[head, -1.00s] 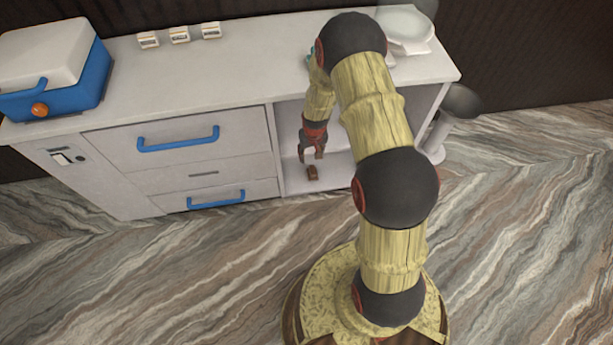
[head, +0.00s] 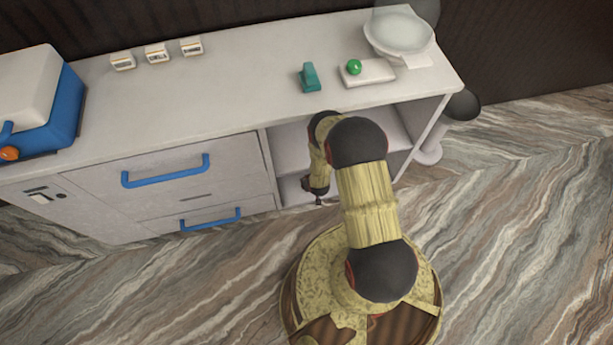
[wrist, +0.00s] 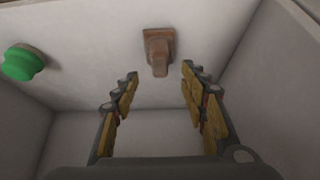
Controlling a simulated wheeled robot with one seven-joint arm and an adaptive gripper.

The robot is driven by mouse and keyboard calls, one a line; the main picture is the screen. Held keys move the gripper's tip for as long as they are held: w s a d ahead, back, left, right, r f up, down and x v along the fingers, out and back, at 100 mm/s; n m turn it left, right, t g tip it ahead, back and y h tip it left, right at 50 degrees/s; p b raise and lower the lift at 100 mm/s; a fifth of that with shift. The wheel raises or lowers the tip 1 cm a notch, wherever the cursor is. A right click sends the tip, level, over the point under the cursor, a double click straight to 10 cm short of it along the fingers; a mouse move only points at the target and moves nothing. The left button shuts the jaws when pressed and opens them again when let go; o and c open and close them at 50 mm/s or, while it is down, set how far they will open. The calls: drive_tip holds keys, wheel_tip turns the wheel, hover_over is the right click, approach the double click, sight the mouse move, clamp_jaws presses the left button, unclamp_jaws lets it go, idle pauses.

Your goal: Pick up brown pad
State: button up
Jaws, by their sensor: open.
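The brown pad (wrist: 159,50) shows in the wrist view at top middle, a small brown block with a raised part, on a pale surface inside the cabinet's open compartment. My gripper (wrist: 160,84) is open, its two fingers apart with nothing between them. The pad lies just beyond the fingertips, roughly in line with the gap. In the head view my gripper (head: 319,199) is low at the opening of the compartment, and the pad cannot be made out there.
A green round thing (wrist: 22,63) is left of the pad. Compartment walls flank my gripper. On the counter (head: 235,98) stand a teal object (head: 309,77), a white scale-like stand (head: 368,72) with a green ball, small labelled boxes (head: 157,54) and a blue-white cooler (head: 62,105).

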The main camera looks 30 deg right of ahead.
drive_tip(key=b+x, duration=0.4)
drive_tip(key=x, duration=0.3)
drive_tip(key=shift+f, duration=0.3)
drive_tip(key=shift+r, duration=0.1)
drive_tip(key=c, duration=0.3)
drive_tip(key=c, duration=0.8)
clamp_jaws()
